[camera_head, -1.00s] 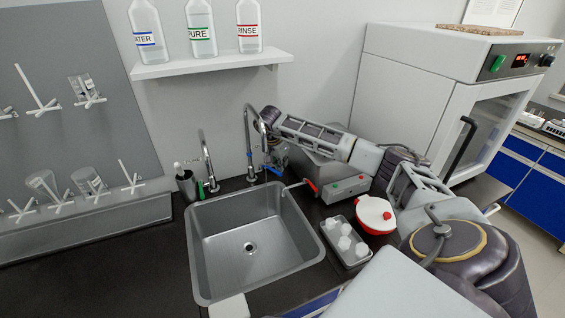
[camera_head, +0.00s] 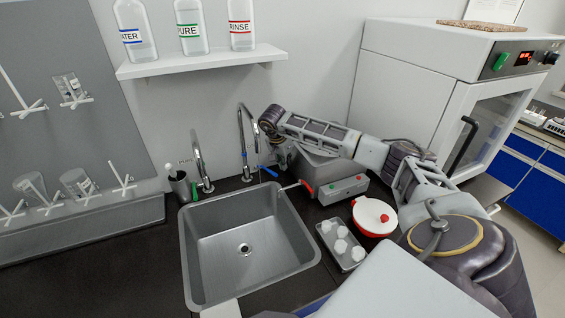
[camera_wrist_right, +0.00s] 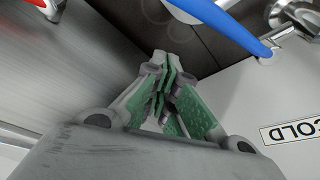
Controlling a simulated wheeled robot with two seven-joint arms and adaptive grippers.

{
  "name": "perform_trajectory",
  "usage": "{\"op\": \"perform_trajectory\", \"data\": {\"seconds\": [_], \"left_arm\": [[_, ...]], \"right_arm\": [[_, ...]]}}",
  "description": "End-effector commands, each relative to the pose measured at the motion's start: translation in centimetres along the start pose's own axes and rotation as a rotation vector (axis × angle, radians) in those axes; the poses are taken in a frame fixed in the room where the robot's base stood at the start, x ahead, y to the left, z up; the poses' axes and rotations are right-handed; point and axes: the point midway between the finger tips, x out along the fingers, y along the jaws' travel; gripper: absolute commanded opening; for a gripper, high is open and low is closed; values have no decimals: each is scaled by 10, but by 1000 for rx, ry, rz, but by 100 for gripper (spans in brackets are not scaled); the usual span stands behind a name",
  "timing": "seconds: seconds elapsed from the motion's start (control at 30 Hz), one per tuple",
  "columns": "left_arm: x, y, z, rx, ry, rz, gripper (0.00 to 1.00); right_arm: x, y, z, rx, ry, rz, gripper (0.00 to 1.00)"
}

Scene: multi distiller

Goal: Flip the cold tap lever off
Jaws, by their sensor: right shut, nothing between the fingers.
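The cold tap's blue lever (camera_head: 269,172) shows beside the base of the tall curved tap (camera_head: 241,145) behind the sink. In the right wrist view the blue lever (camera_wrist_right: 237,28) slants across the top, next to a chrome fitting and a wall plate with a COLD label (camera_wrist_right: 293,131). My right gripper (camera_wrist_right: 163,72) is shut and empty. In that view its green-padded fingertips lie below and left of the lever, with a visible gap in the picture. In the head view the fingertips are hidden or too small to make out behind my arm. My left gripper is not in view.
The steel sink (camera_head: 207,270) lies in front of the taps. A red lever (camera_head: 306,188) sits by a grey box (camera_head: 345,188) on the right. A tray of white pieces (camera_head: 326,252) and a red-rimmed white dish (camera_head: 374,215) stand right of the sink.

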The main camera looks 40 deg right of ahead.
Motion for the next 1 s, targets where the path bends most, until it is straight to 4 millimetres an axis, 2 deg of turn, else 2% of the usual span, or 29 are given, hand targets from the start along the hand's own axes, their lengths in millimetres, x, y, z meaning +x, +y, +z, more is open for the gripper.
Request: {"op": "perform_trajectory", "data": {"seconds": [0.2, 0.43, 0.7, 1.0], "left_arm": [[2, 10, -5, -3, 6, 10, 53], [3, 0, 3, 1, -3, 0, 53], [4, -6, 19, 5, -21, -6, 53], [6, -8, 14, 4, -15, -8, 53]], "right_arm": [[-18, -2, 0, 0, -1, -2, 0], [-40, -4, 0, 1, 0, -3, 0], [-77, -6, 0, -1, -1, -3, 0], [-98, -8, 0, 0, 0, -2, 0]]}}
